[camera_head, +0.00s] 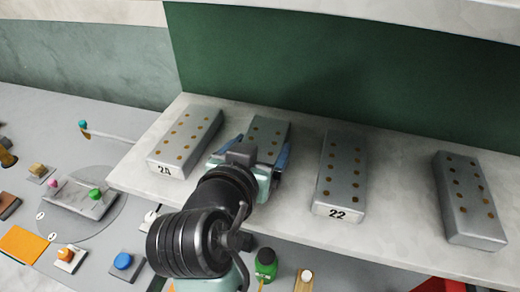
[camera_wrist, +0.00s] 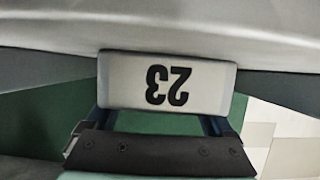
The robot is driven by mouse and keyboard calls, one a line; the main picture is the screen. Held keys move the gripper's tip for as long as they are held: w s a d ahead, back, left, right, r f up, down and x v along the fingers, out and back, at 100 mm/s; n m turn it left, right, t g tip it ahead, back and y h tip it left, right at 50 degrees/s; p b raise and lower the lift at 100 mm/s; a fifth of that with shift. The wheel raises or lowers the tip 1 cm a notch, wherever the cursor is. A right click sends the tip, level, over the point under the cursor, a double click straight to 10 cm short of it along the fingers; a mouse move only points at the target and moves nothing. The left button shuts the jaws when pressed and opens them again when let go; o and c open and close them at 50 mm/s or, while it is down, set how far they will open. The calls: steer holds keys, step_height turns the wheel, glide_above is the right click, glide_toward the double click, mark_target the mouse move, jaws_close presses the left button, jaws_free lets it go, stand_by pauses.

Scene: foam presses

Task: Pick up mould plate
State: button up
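The mould plates are grey blocks with rows of brown holes on a pale shelf. The plate marked 24 (camera_head: 184,143) is on the left, the plate marked 22 (camera_head: 342,175) right of centre, and another plate (camera_head: 468,200) at the far right. The plate marked 23 (camera_wrist: 168,83) shows its label upside down in the wrist view; its far part (camera_head: 268,133) shows in the head view. My gripper (camera_head: 257,158) is at this plate, its blue fingers apart on either side. My wrist hides the plate's near end in the head view. Whether the fingers press on it is unclear.
The pale shelf (camera_head: 395,215) has bare room between the plates; a green wall (camera_head: 300,70) rises behind. Below left, a grey worktop carries a blue button (camera_head: 123,262), an orange button (camera_head: 66,254) and an orange sheet (camera_head: 25,244). A green bottle (camera_head: 265,265) stands below the shelf.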

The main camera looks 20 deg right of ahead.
jaws_close()
steer(key=shift+r, duration=0.1)
steer(key=shift+r, duration=0.15)
